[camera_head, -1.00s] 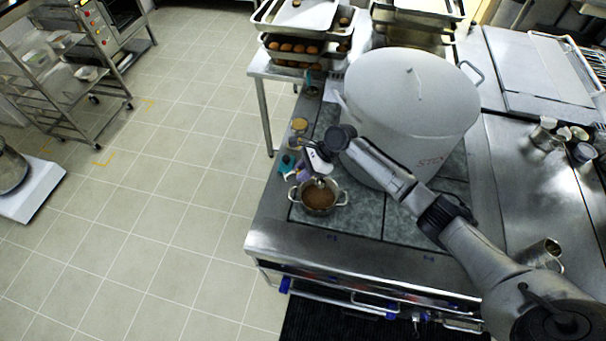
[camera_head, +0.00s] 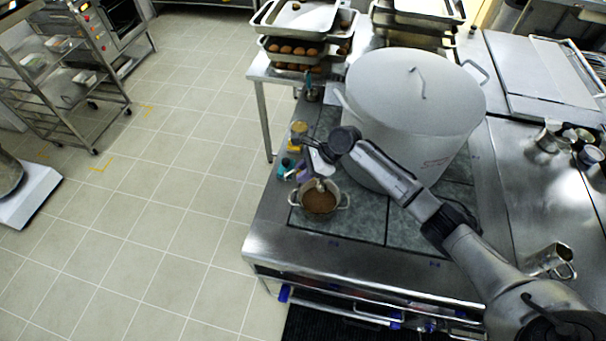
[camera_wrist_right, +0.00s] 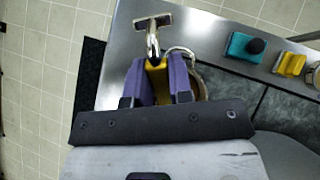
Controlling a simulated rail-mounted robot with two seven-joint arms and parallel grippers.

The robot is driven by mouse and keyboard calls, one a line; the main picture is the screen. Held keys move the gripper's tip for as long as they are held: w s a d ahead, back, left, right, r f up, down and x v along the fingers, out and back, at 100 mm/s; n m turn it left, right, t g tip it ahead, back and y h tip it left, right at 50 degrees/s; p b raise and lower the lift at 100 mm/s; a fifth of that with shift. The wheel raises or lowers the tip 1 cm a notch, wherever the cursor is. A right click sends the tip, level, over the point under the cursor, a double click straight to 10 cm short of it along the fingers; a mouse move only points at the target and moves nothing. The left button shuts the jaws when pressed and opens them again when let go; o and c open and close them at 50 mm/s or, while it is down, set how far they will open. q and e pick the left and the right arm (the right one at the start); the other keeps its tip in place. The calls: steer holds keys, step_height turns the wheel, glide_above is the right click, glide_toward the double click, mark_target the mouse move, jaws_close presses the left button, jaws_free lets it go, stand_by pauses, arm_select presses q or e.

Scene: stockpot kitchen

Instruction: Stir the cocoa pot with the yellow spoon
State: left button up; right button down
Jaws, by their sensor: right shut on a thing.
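The cocoa pot (camera_head: 319,203) is a small steel pot with two loop handles and brown cocoa in it, on the front left of the stove top. In the right wrist view its rim (camera_wrist_right: 200,82) shows partly behind my gripper. My right gripper (camera_wrist_right: 160,72) has purple fingers and is shut on the yellow spoon (camera_wrist_right: 157,80). A metal end of the held spoon sticks out past the fingers. In the head view my right gripper (camera_head: 314,172) is over the pot; the spoon's lower end is hard to make out there. My left gripper is not in view.
A large lidded stockpot (camera_head: 410,110) stands right behind the small pot. Teal (camera_wrist_right: 244,47) and yellow (camera_wrist_right: 290,64) items stand near the stove's left edge. A steel jug (camera_head: 548,260) is at the right. Trays of round brown food (camera_head: 295,47) are at the back.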

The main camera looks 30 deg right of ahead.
steer(key=shift+f+b, duration=1.25)
steer(key=shift+b, duration=0.3)
step_height(320, 180, down, 8)
steer(key=shift+f+b, duration=0.1)
steer(key=shift+b, duration=0.75)
steer(key=shift+w+d, duration=0.1)
steer(key=shift+w, duration=0.05)
